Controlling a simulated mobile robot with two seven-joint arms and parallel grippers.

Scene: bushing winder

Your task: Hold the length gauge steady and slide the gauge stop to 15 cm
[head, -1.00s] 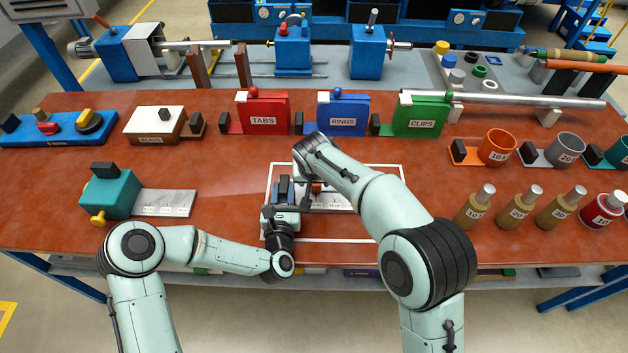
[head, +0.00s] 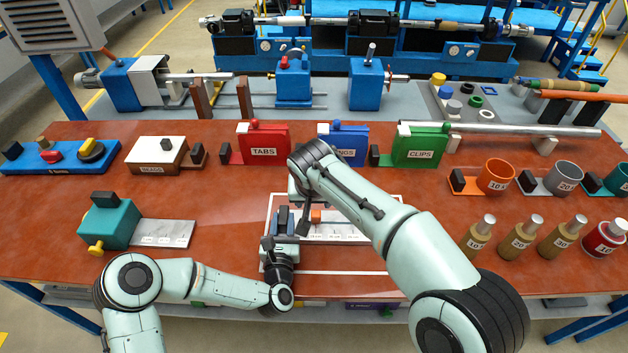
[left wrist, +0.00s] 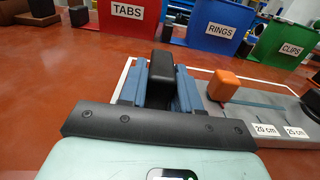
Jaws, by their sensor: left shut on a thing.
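The length gauge (head: 340,231) is a grey-white ruler plate lying inside a white outline on the table. Its orange gauge stop (head: 316,216) sits near the left end and also shows in the left wrist view (left wrist: 223,85), left of the 20 cm label. My left gripper (head: 283,220) is shut on the gauge's black block (left wrist: 162,72), with blue fingers on both sides of it. My right gripper (head: 303,220) hangs just left of the stop, largely hidden by its own arm. Its jaws and any contact with the stop cannot be made out.
TABS (head: 264,146), RINGS (head: 350,140) and CLIPS (head: 420,150) holders stand behind the gauge. A teal block with a metal plate (head: 162,233) lies left. Cups and several labelled bottles stand right. Table between gauge and bottles is partly covered by my right arm.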

